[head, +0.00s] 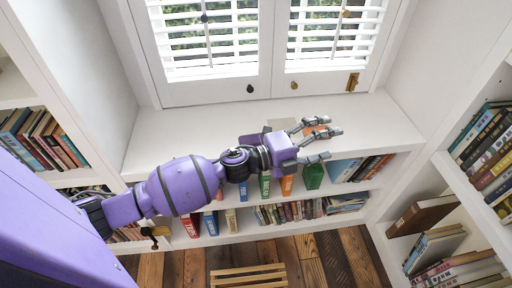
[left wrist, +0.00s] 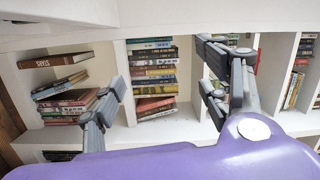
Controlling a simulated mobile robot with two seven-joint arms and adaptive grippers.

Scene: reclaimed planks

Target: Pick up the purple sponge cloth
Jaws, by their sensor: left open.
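I cannot make out a purple sponge cloth in either view; the purple surfaces I see are my own arm. My left gripper (head: 328,140) reaches over the white window seat (head: 388,122) in the head view, its fingers spread and pointing right. In the left wrist view the left gripper (left wrist: 165,92) is open, with nothing held between its fingers. A small orange thing (head: 316,130) shows between the fingers in the head view, partly hidden by them. My right gripper is not in view.
A flat pale grey-beige item (head: 280,125) lies on the seat behind my wrist. Bookshelves run below the seat and on both sides, including stacked books (left wrist: 152,75) ahead of the gripper. Shuttered windows (head: 330,35) stand behind. The seat's right end is clear.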

